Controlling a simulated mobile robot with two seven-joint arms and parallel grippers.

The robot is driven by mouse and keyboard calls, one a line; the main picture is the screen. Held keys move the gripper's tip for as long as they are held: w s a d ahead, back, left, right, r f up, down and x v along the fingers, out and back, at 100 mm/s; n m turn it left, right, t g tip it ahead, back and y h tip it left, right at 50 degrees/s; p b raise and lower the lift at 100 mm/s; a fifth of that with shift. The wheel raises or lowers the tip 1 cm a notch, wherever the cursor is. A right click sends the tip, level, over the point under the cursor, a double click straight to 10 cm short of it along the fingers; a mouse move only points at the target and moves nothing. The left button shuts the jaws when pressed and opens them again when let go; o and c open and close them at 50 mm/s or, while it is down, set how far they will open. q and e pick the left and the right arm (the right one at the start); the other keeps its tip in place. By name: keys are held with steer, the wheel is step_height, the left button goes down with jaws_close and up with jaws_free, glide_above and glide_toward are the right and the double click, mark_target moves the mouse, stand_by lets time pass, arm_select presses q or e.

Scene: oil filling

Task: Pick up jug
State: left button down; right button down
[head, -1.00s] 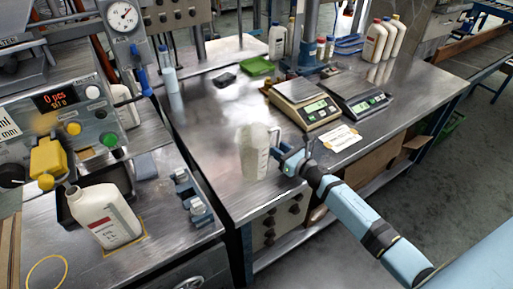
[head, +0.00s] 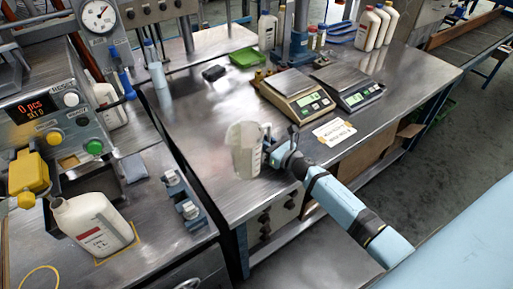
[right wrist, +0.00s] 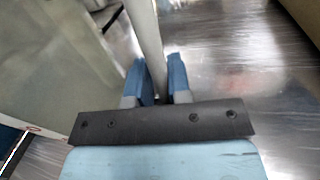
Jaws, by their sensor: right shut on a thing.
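The translucent jug (head: 243,152) is near the front left corner of the middle metal table in the head view. Its mouth faces up and a little towards me, and I cannot tell whether its base touches the table. My right gripper (head: 270,150) reaches it from the right and is shut on its handle. In the right wrist view the two blue fingers (right wrist: 157,85) are on either side of the pale handle (right wrist: 146,40), with the jug's body (right wrist: 65,60) to the left. My left gripper is not in view.
Two scales (head: 297,95) (head: 351,87) and a paper label (head: 334,132) are right of the jug. A white canister (head: 93,222) stands by the yellow nozzle (head: 28,172) at left. A green tray (head: 246,57) and several bottles are at the back.

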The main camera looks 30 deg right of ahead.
step_height(320, 180, up, 20)
steer(key=p, duration=0.5)
steer(key=shift+p, duration=0.3)
